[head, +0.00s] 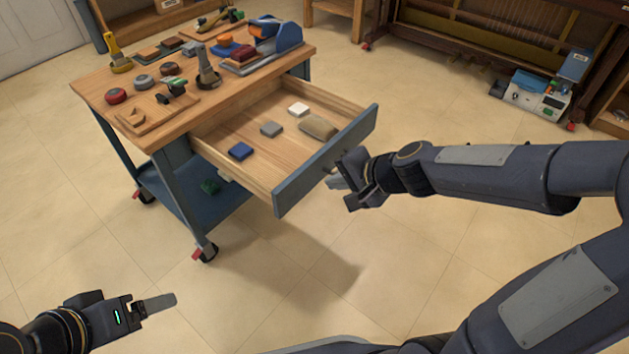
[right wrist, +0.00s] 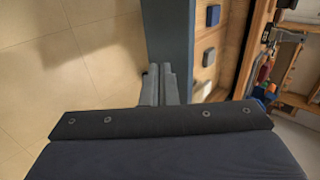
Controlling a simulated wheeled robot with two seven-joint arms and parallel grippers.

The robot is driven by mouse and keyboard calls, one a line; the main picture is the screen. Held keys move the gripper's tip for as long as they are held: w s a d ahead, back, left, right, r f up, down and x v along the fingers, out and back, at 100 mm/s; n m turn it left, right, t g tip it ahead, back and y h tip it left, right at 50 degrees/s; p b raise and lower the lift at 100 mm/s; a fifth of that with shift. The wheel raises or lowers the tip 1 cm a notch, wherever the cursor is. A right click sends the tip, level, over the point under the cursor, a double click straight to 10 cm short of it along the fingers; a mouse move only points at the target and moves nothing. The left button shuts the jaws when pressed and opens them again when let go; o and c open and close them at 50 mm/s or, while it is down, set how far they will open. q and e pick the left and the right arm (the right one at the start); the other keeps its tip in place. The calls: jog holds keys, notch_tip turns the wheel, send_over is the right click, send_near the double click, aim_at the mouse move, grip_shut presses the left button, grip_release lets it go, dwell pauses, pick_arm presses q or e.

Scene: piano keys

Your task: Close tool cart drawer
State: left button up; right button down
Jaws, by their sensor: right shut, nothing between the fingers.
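The tool cart (head: 170,127) has a wooden top and a blue-grey frame. Its drawer (head: 310,175) is pulled far out, with a blue-grey front panel and a wooden inside. My right gripper (head: 333,182) is shut and empty at the outer face of the drawer front. In the right wrist view its fingers (right wrist: 160,83) are together beside the blue-grey drawer front (right wrist: 170,40); whether they touch it I cannot tell. My left gripper (head: 155,303) is low at the left over the floor, away from the cart; its finger gap is not clear.
The drawer holds a blue block (head: 241,151), a grey block (head: 270,129), a white block (head: 298,109) and a tan piece (head: 317,127). Several tools lie on the cart top. The cart stands on wheels. A piano frame (head: 480,40) stands at the back right. Floor in front is clear.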

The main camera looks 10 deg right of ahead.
aim_at(304, 176)
pick_arm(q)
jog(key=shift+f, duration=0.25)
pick_arm(e)
jog(key=shift+w+a+f, duration=0.3)
jog(key=shift+w+a, duration=0.3)
jog(key=shift+w, duration=0.2)
jog(key=shift+w+a+f, duration=0.3)
jog(key=shift+w+a, duration=0.35)
jog(key=shift+w, duration=0.1)
jog(key=shift+w+a+f, duration=0.3)
jog(key=shift+w+a, duration=0.3)
jog(key=shift+w, duration=0.2)
